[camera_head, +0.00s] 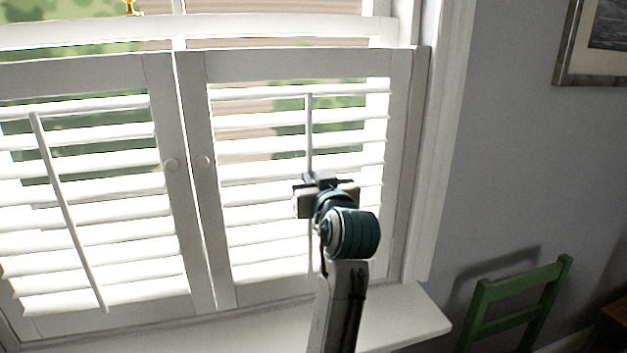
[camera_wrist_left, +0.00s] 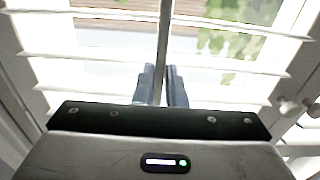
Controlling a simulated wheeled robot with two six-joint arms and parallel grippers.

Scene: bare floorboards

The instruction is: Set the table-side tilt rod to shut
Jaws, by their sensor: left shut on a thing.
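Two white shutter panels stand in the window, each with a thin white tilt rod. The right panel's rod (camera_head: 309,130), on the side nearer the chair and brown furniture, runs upright down its slats (camera_head: 255,205). My left gripper (camera_head: 316,180) is shut on this rod around its middle. In the left wrist view the rod (camera_wrist_left: 164,45) passes between the fingers (camera_wrist_left: 162,84). Gaps between the right panel's slats show greenery, most clearly near the top. The left panel's rod (camera_head: 68,212) leans with its panel in the picture. My right gripper is out of view.
Round knobs (camera_head: 204,162) sit on the inner panel frames. A white sill (camera_head: 405,315) juts out below. A green chair (camera_head: 520,300) and a brown piece of furniture (camera_head: 616,312) stand at right. A framed picture (camera_head: 590,82) hangs on the grey wall.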

